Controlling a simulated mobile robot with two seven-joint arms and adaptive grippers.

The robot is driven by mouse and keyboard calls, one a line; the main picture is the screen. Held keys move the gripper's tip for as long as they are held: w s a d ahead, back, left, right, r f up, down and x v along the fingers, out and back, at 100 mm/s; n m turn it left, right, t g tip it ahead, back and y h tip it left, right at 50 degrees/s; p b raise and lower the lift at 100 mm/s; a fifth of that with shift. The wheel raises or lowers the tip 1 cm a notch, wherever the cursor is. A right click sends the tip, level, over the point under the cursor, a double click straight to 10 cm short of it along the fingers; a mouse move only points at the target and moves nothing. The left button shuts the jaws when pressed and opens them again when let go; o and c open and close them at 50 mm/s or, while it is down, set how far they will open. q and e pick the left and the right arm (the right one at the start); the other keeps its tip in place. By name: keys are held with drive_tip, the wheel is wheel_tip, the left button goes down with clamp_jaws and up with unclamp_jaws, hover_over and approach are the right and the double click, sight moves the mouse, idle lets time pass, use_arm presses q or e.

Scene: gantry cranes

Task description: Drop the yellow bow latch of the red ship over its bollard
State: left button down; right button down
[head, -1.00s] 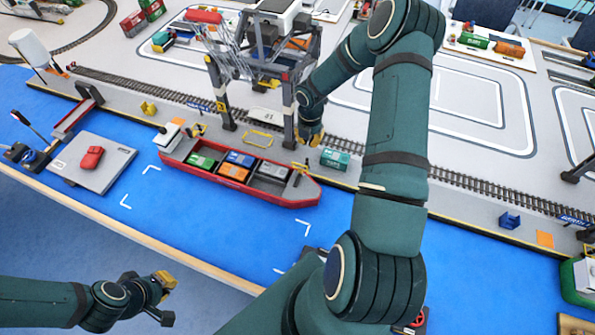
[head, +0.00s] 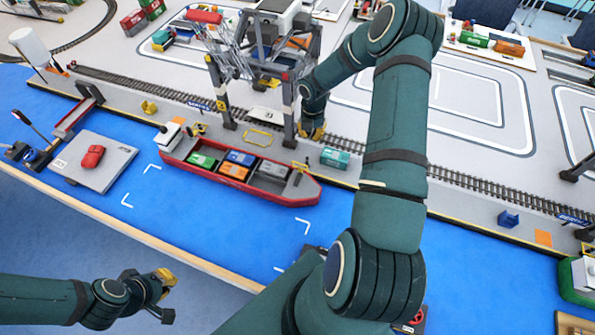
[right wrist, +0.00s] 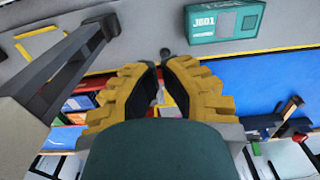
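The red ship (head: 240,183) lies along the quay with its bow to the right. A small yellow piece at the bow (head: 299,166) appears to be the bow latch; its exact pose is too small to tell. My right gripper (head: 312,134) is over the quay edge, above and right of that piece. In the right wrist view its yellow fingers (right wrist: 160,72) have a narrow gap, with bits of red and yellow behind; whether they hold anything is unclear. A dark round post, possibly the bollard (right wrist: 166,53), shows just beyond the fingertips. My left gripper (head: 166,294) is away at the lower left.
A gantry crane (head: 287,108) stands close left of my right gripper; its leg (right wrist: 60,75) fills the left of the wrist view. A teal container (head: 335,158) lies on the quay to the right, also in the wrist view (right wrist: 225,20). Blue water is open around the bow.

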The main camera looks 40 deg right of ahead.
drive_tip(key=w+d+f+b, duration=0.2)
drive_tip(key=d+f, duration=0.1)
drive_tip(key=d, duration=0.1)
drive_tip(key=shift+w+d, duration=0.2)
drive_tip(key=shift+d, duration=0.2)
idle(0.9)
wheel_tip(320, 180, up, 10)
drive_tip(key=w+d+p, duration=0.1)
drive_tip(key=d+p, duration=0.1)
drive_tip(key=p, duration=0.1)
drive_tip(key=shift+w+d, duration=0.2)
drive_tip(key=shift+d, duration=0.1)
idle(0.5)
idle(1.2)
